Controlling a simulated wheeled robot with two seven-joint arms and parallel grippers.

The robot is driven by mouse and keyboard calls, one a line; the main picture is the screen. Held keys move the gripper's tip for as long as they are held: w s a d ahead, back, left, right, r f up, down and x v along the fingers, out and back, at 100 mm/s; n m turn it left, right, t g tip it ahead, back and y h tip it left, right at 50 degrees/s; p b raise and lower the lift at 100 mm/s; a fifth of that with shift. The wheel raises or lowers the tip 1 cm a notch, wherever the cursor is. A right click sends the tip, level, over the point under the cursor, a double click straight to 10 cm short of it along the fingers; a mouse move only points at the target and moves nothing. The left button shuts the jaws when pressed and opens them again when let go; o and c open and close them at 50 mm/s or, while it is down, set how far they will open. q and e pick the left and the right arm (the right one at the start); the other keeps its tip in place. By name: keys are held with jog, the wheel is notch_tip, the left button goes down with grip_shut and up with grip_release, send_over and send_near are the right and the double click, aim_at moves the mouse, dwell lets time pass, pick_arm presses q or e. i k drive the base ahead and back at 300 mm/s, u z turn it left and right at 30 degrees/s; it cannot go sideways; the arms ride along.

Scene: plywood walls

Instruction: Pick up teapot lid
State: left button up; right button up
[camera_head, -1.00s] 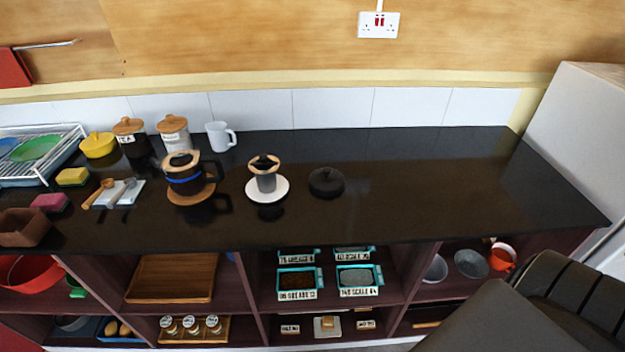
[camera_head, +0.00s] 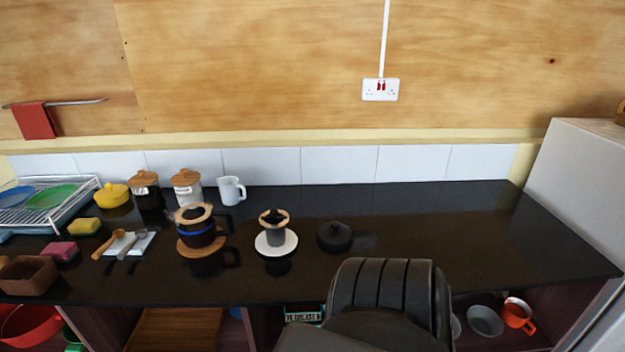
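A black round lid with a small knob (camera_head: 335,236), which looks like the teapot lid, lies flat on the dark countertop (camera_head: 450,225), right of the white saucer. A dark pot with a blue band and wooden collar (camera_head: 195,228) stands on a round wooden coaster to the left. A dark ribbed part of my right arm (camera_head: 385,290) rises in front of the counter, just below and right of the lid in the picture. Neither gripper's fingers show. My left arm is not in view.
A grey dripper with wooden collar (camera_head: 275,226) stands on a white saucer (camera_head: 262,246) left of the lid. A white mug (camera_head: 231,189) and two wooden-lidded jars stand behind. The counter right of the lid is clear up to a white cabinet (camera_head: 580,180).

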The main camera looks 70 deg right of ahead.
aim_at(335, 236)
jog(key=i, duration=1.15)
jog(key=z, duration=2.2)
